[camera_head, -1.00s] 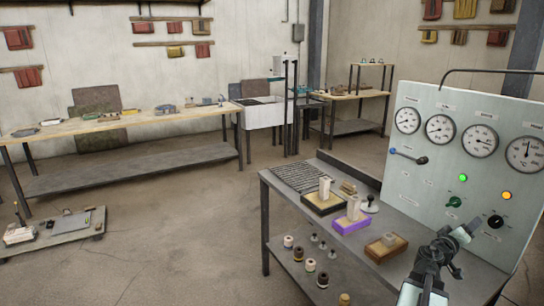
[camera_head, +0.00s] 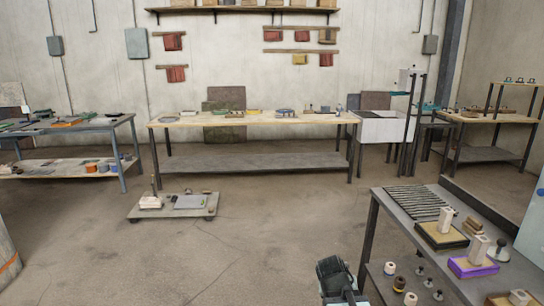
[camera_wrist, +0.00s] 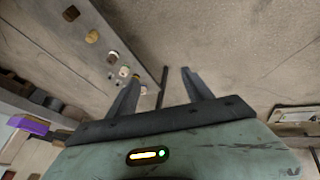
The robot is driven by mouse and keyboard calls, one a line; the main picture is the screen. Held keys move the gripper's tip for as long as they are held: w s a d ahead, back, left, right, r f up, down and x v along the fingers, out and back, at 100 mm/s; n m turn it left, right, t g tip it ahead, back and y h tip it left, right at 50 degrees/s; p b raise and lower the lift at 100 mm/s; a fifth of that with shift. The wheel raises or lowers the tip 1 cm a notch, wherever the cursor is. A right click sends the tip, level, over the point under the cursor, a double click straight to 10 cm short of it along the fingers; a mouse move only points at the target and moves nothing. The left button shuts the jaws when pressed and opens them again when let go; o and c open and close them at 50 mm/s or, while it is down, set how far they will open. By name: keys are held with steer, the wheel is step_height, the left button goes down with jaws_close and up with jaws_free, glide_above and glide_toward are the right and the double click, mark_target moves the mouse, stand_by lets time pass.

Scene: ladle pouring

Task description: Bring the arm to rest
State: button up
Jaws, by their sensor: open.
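My gripper (camera_wrist: 160,97) shows in the wrist view with its two dark fingers apart and nothing between them. Beyond the fingers are bare concrete floor and a dark table leg. In the head view only a dark part of my arm shows at the bottom, left of the grey metal table (camera_head: 392,212); the fingertips cannot be made out there. My arm is clear of the things on that table.
The grey table holds a purple tray (camera_head: 462,268) and pale blocks, with several small knobs on its lower shelf. A low cart (camera_head: 160,213) stands on the floor at left. A long wooden bench (camera_head: 235,120) stands along the back wall. The floor between is open.

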steer(key=s+a+f+n+g+y, duration=0.25)
steer(key=s+a+g+y, duration=0.2)
steer(key=s+a, duration=0.4)
step_height(320, 180, up, 13)
steer(key=p, duration=1.4)
steer(key=shift+s+d+r+m+h, duration=0.15)
steer(key=shift+s+d+m+h, duration=0.1)
steer(key=shift+m+h, duration=0.15)
steer(key=c, duration=0.4)
steer(key=shift+d, duration=0.15)
steer(key=shift+c, duration=0.5)
